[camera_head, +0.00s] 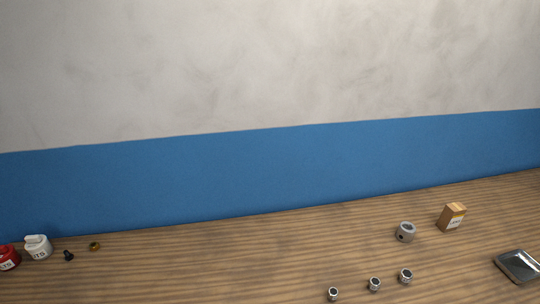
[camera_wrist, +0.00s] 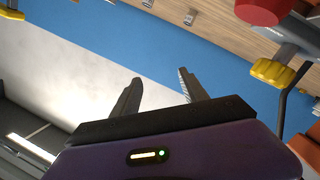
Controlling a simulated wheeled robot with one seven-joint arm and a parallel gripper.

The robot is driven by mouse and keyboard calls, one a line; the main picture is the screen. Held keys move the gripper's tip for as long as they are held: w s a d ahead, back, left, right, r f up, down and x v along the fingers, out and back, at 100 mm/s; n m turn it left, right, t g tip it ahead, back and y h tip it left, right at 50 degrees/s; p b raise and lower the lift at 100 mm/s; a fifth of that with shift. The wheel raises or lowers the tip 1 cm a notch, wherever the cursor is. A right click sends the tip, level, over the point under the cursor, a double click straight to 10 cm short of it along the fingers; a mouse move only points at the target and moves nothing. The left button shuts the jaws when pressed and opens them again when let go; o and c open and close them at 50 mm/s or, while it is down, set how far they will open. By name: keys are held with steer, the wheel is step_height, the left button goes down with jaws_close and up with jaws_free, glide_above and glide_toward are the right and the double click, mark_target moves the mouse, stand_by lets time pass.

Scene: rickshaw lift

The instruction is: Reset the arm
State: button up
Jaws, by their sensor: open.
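My gripper (camera_wrist: 160,88) shows in the wrist view, with two dark fingers standing apart and nothing between them. Behind the fingers are the blue band and the pale wall, so it is clear of the bench. The head view does not show my gripper or arm. The wrist picture is strongly tilted, with the wooden bench (camera_wrist: 225,40) along its top.
On the bench (camera_head: 250,255) in the head view stand a red container (camera_head: 9,258), a white container (camera_head: 38,247), several metal sockets (camera_head: 374,284), a grey collar (camera_head: 405,232), a small box (camera_head: 452,217) and a dark tray (camera_head: 518,266).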

steer(key=s+r+m+g, duration=0.1)
steer(key=s+m, duration=0.6)
steer(key=s, duration=1.1)
steer(key=shift+s+d+r+g, duration=0.15)
steer(key=shift+s+r+g, duration=0.15)
steer(key=shift+g, duration=0.2)
